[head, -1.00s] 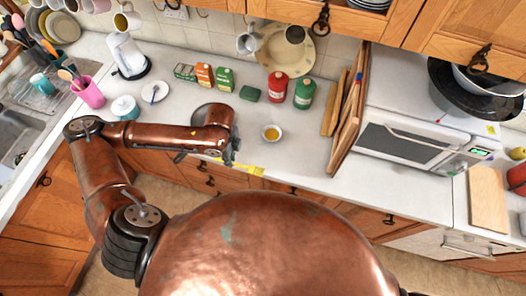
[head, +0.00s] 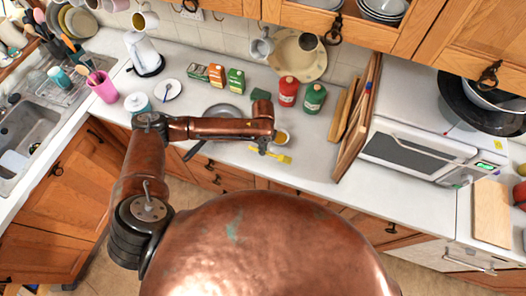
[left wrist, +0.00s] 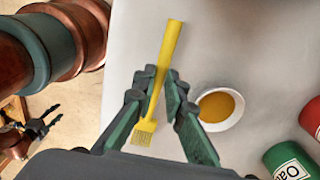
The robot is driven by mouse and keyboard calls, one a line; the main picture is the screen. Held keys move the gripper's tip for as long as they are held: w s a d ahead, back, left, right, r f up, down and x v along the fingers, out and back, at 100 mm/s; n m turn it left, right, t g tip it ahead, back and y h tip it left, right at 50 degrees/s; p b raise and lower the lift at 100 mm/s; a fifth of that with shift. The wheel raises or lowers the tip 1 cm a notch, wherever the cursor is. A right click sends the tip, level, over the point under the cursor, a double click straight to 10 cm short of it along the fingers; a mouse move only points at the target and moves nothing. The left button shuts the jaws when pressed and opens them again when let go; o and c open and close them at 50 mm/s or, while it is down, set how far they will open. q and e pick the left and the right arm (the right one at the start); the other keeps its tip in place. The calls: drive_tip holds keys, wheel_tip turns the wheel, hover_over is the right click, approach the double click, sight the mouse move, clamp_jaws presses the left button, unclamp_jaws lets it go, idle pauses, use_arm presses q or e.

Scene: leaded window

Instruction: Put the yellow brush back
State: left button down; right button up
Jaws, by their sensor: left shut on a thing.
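The yellow brush (head: 284,159) is between the fingers of my left gripper (head: 268,150), in front of the small bowl. In the left wrist view the brush (left wrist: 170,45) has its handle pointing up and its bristles down, and my left gripper (left wrist: 160,95) is shut on it. I cannot tell how far it is above the worktop. The white bowl (left wrist: 236,112) of amber liquid stands beside the fingers and is partly hidden by the arm in the head view. My right gripper (left wrist: 40,124) seems to show small at the lower left of the wrist view, over the floor.
A round pan (head: 222,110) lies partly under my left arm. A pink utensil pot (head: 103,88) stands by the sink. Wooden boards (head: 345,110) lean at the right.

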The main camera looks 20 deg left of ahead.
use_arm(q)
wheel_tip(320, 180, down, 2)
drive_tip(key=shift+f+p, duration=0.15)
drive_tip(key=shift+p, duration=0.35)
drive_tip(key=shift+f, duration=0.4)
drive_tip(key=c, duration=2)
unclamp_jaws()
wheel_tip(320, 180, up, 12)
drive_tip(key=shift+b, duration=0.95)
drive_tip(key=shift+d, duration=0.1)
